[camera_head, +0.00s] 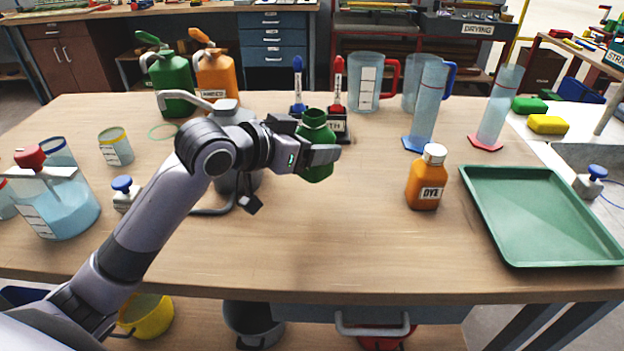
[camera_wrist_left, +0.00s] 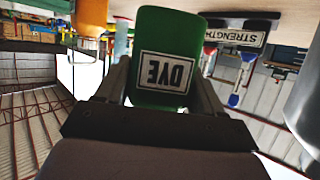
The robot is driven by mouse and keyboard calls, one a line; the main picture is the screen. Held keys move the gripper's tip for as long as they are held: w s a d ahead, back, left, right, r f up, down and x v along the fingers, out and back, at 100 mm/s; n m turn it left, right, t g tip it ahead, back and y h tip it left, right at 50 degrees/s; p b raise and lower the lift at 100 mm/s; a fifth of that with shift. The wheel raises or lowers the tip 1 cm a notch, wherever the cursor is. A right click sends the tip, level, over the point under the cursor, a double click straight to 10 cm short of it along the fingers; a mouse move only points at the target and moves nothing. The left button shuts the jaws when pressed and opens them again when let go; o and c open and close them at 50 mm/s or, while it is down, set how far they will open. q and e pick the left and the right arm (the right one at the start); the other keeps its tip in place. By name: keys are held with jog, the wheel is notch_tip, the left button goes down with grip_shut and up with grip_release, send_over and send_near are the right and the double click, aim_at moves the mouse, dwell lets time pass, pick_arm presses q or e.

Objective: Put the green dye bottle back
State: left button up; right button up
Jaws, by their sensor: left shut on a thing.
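The green dye bottle (camera_head: 317,127) is in my left gripper (camera_head: 322,155), over the middle of the table. Its label reads DYE in the left wrist view (camera_wrist_left: 168,72), where it appears upside down between the two fingers. My left gripper is shut on the bottle's body; in the head view the fingers hide part of it. The bottle looks roughly upright in the head view. I cannot tell whether its base touches the table. An orange dye bottle (camera_head: 427,180) with a white cap stands to the right, apart from it. My right gripper is in neither view.
A green tray (camera_head: 535,256) lies empty at the right. Blue and red pipette-like tools (camera_head: 338,85) stand in a holder behind the gripper. Tall cylinders and jugs (camera_head: 366,85) stand at the back. Green and orange jerrycans (camera_head: 216,72) stand back left. The front middle table (camera_head: 330,240) is clear.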

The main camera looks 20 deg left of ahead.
aim_at(301, 177)
pick_arm(q)
notch_tip(301, 177, down, 3)
jog(key=shift+f+b, duration=0.4)
jog(key=shift+f, duration=1.5)
jog(key=shift+f, duration=0.15)
jog(key=o, duration=1.4)
jog(key=shift+r, duration=0.2)
jog(key=v, duration=1.2)
jog(key=shift+f, duration=0.1)
